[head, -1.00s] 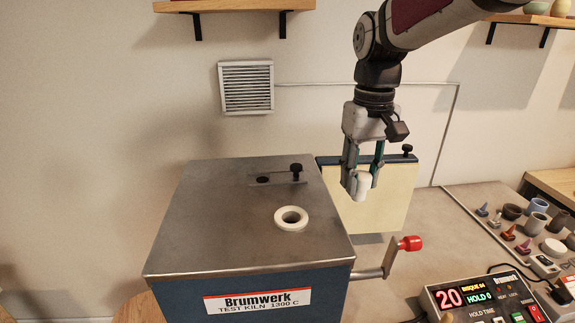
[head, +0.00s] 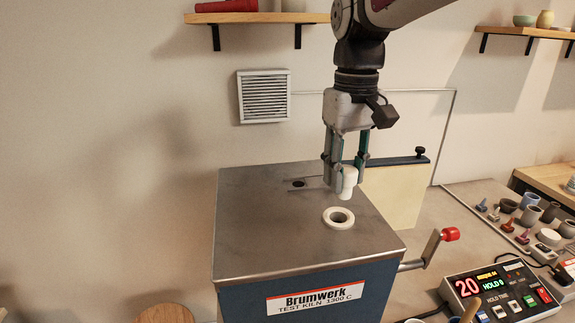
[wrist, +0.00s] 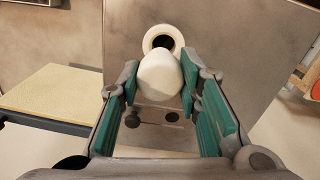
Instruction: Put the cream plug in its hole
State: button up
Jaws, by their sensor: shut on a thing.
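The cream plug (head: 348,183) is held between the fingers of my gripper (head: 346,176), above the kiln top. In the wrist view the plug (wrist: 159,76) sits between the green finger pads of my gripper (wrist: 160,92). The hole is in a cream ring (head: 338,218) on the steel top of the kiln (head: 260,235). In the head view the plug appears just above and behind the ring, apart from it. In the wrist view the ring (wrist: 163,36) shows beyond the plug, and the plug covers its near edge. The plug looks roughly upright.
A smaller dark hole (head: 298,184) lies in the kiln top behind the ring. The open kiln door (head: 395,192) stands at the right, with a red-knobbed handle (head: 450,234) in front. A controller (head: 500,293) and several small pots are on the right bench.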

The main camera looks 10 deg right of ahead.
aim_at(340, 197)
jog(key=shift+a+f, duration=0.2)
jog(key=shift+a, duration=0.1)
jog(key=shift+f+b, duration=1.4)
jog(key=shift+f, duration=1.3)
jog(key=shift+p, duration=0.4)
jog(key=shift+f, duration=0.6)
jog(key=o, duration=0.9)
jog(key=shift+c, duration=0.2)
jog(key=shift+r+p, duration=2.35)
jog(key=shift+r, duration=3.15)
